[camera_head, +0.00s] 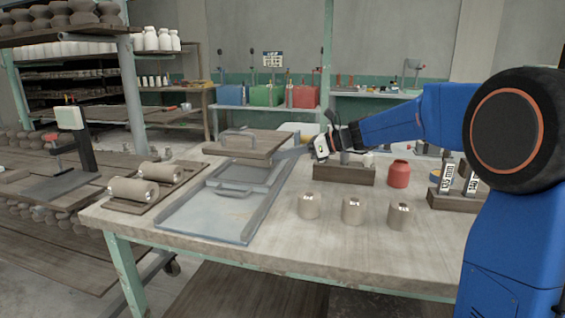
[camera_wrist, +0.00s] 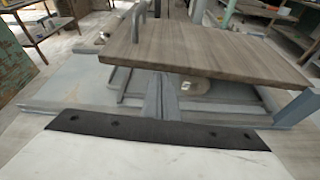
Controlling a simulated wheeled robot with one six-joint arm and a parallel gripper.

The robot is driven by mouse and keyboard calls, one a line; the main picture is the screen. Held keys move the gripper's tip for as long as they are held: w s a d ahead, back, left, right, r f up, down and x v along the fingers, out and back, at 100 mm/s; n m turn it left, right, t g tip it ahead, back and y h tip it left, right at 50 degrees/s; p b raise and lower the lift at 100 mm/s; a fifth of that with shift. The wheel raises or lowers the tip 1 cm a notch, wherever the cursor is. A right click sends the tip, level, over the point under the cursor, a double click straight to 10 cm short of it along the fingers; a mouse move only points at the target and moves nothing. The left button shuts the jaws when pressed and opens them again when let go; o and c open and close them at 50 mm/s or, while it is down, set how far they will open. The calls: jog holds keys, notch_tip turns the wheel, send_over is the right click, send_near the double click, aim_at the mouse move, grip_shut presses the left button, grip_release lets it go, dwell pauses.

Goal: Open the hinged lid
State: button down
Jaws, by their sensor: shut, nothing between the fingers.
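The lid is a brown wooden board (camera_head: 250,147) with a curved metal handle (camera_head: 238,134) on top. It stands raised above a grey metal tray (camera_head: 205,222), with an opening visible beneath it. In the wrist view the board (camera_wrist: 205,50) spans the upper picture, nearly flat, with its near edge toward me. My gripper (camera_head: 278,157) reaches in from the right, at the board's right edge. In the wrist view its shut, empty fingers (camera_wrist: 160,90) point at and slightly under that edge. Contact cannot be told. The hinge is hidden.
Two clay rolls (camera_head: 134,190) lie on a wooden board at left. Several small clay cylinders (camera_head: 352,211) stand in front right. A wooden block (camera_head: 343,174) and a red jar (camera_head: 398,174) stand right of my gripper.

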jog(key=w+d+r+m+g+y, duration=0.1)
jog(key=w+r+m, duration=0.1)
jog(key=r, duration=0.5)
jog(key=w+d+r+m+g, duration=0.1)
jog(key=w+r+m, duration=0.2)
jog(key=r, duration=0.5)
jog(key=w+d+r, duration=0.3)
jog(key=w+r, duration=0.6)
jog(key=w, duration=0.1)
jog(key=shift+w+d+g, duration=0.2)
jog(key=shift+d+g, duration=0.1)
